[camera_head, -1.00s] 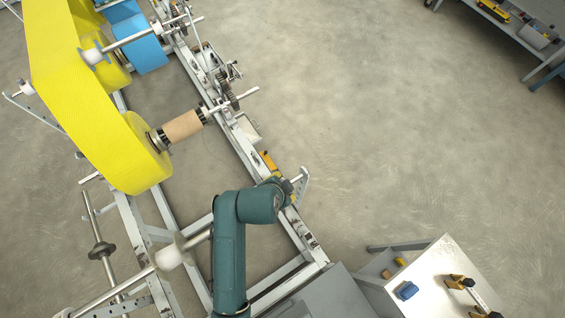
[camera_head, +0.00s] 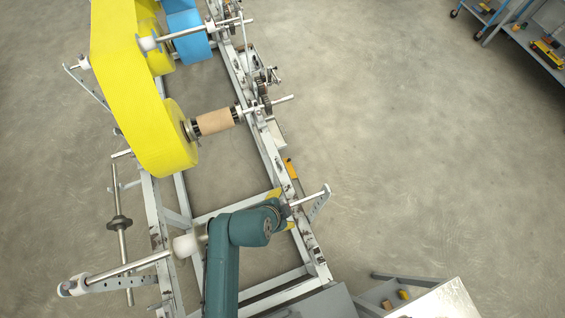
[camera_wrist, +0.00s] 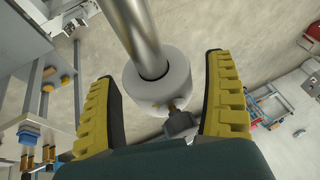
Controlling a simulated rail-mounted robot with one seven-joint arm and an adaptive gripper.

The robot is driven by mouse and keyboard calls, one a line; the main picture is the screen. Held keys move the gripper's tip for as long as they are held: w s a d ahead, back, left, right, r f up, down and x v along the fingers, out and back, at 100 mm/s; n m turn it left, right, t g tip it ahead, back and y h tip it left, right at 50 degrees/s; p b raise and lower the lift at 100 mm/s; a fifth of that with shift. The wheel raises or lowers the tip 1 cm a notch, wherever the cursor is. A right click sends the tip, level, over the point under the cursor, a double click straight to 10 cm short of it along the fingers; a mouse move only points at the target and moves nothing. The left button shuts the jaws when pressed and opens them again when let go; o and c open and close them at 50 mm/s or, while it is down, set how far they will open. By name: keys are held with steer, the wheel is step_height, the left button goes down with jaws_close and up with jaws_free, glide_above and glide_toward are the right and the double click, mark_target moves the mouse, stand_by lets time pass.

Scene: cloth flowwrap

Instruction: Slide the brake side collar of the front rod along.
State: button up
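The front rod (camera_head: 130,267) crosses the near end of the frame in the head view, with its right tip (camera_head: 318,194) past my gripper. In the wrist view the bare metal rod (camera_wrist: 138,28) passes through a pale round collar (camera_wrist: 160,88) with a dark clamp screw (camera_wrist: 179,122) on its lower side. My gripper (camera_wrist: 160,68) is open, with a yellow ribbed finger on each side of this collar and visible gaps between. In the head view my gripper (camera_head: 284,212) hides this collar. Another white collar (camera_head: 186,245) sits farther left on the rod.
A large yellow roll (camera_head: 165,140) and a cardboard core (camera_head: 214,121) hang on the rod behind. The frame's right rail (camera_head: 262,140) runs beside my gripper. A grey worktable (camera_head: 440,305) stands at the lower right.

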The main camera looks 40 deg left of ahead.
steer(key=shift+r, duration=0.1)
steer(key=v, duration=1.2)
